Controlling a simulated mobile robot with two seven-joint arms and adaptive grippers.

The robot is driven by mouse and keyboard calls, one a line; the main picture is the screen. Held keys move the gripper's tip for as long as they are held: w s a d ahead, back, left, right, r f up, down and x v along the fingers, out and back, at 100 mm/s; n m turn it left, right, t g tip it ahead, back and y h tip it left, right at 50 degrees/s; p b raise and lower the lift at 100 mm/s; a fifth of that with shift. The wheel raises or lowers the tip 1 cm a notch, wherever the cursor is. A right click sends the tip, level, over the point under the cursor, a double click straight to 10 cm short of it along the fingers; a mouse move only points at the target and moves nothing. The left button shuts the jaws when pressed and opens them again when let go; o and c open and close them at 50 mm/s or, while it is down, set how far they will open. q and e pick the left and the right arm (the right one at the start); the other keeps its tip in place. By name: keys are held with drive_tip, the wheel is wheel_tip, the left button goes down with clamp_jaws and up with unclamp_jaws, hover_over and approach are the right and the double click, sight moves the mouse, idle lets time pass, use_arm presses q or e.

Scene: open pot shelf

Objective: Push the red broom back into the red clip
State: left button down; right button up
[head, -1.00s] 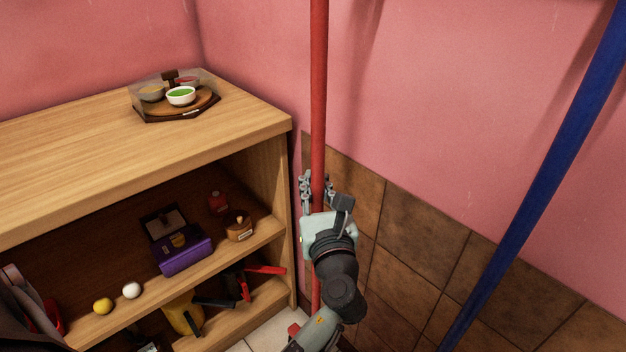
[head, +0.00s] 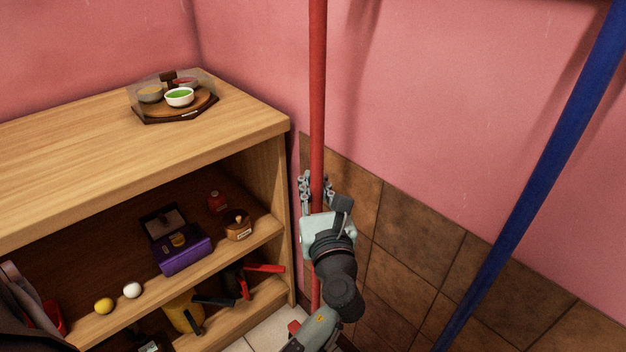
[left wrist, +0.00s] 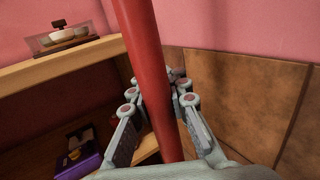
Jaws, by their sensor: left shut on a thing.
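The red broom (head: 317,90) shows as a long red handle, near upright, in front of the wall beside the shelf's right end. Its top runs out of the head view and its lower part is mostly hidden behind my arm. My left gripper (head: 317,187) is shut around the handle at about the height of the tile edge. In the left wrist view the handle (left wrist: 143,45) passes between the two fingers (left wrist: 158,97), leaning a little. The red clip is not seen in either view. My right gripper is not in view.
A wooden shelf (head: 262,123) stands close on the left, with a covered tray (head: 150,116) on top and several small items inside. A blue pole (head: 535,165) slants on the right. Pink wall and brown tiles (head: 405,225) lie behind; the space between the poles is clear.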

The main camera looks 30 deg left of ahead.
use_arm(q)
drive_tip(key=shift+w, duration=0.2)
drive_tip(key=shift+w+d, duration=0.2)
drive_tip(key=shift+w, duration=0.35)
drive_tip(key=shift+w+d, duration=0.15)
drive_tip(key=shift+w, duration=0.35)
drive_tip(key=shift+d+p, duration=0.1)
drive_tip(key=shift+p, duration=0.55)
idle(0.3)
drive_tip(key=shift+w+d, duration=0.2)
drive_tip(key=shift+w, duration=0.65)
drive_tip(key=shift+f+b, duration=0.55)
drive_tip(key=shift+f, duration=0.6)
idle(0.5)
drive_tip(key=c, duration=1.4)
unclamp_jaws()
drive_tip(key=shift+s, duration=0.1)
drive_tip(key=shift+o, duration=0.2)
drive_tip(key=shift+d+f, duration=0.1)
